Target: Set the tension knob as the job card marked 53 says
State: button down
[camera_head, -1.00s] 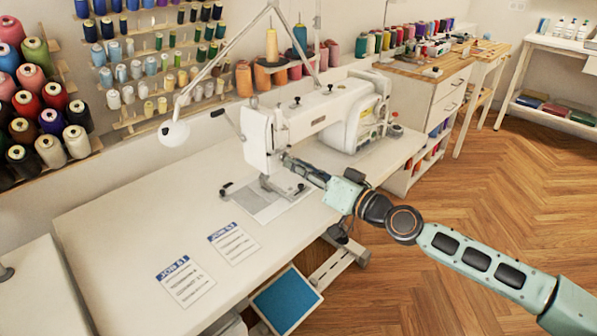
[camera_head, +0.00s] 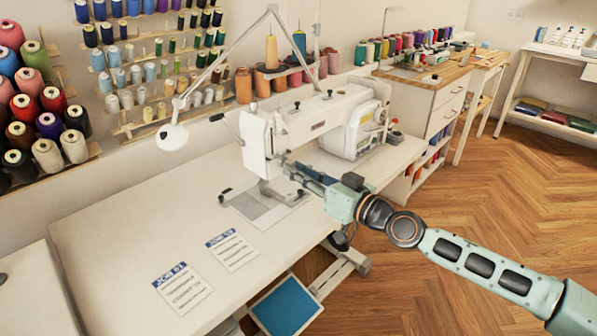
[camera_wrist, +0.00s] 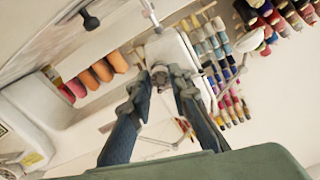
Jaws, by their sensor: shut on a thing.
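A white sewing machine (camera_head: 300,130) stands on a pale table. My gripper (camera_head: 286,168) reaches the face of its head from the right. In the wrist view my gripper (camera_wrist: 162,78) has both fingers closed around a small grey part, which I take to be the tension knob (camera_wrist: 160,76). The fingers cover most of it, and its scale or pointer cannot be read. Two job cards with blue headers lie flat at the table's front. The right card (camera_head: 232,250) seems to be marked 53, the left card (camera_head: 182,289) 51 or 61. Their small text is too blurred to read.
A lamp (camera_head: 172,137) on a jointed arm hangs left of the machine head. Thread cones (camera_head: 270,84) stand behind the machine, and spool racks (camera_head: 160,105) cover the wall. A blue pad (camera_head: 285,305) is below the table edge. The table's left part is clear.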

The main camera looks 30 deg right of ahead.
jog(key=c, duration=1.8)
grip_release()
jog(key=shift+s+d, duration=0.1)
jog(key=shift+s, duration=0.05)
jog(key=v, duration=1.1)
jog(key=shift+s, duration=0.4)
jog(key=shift+d, duration=0.1)
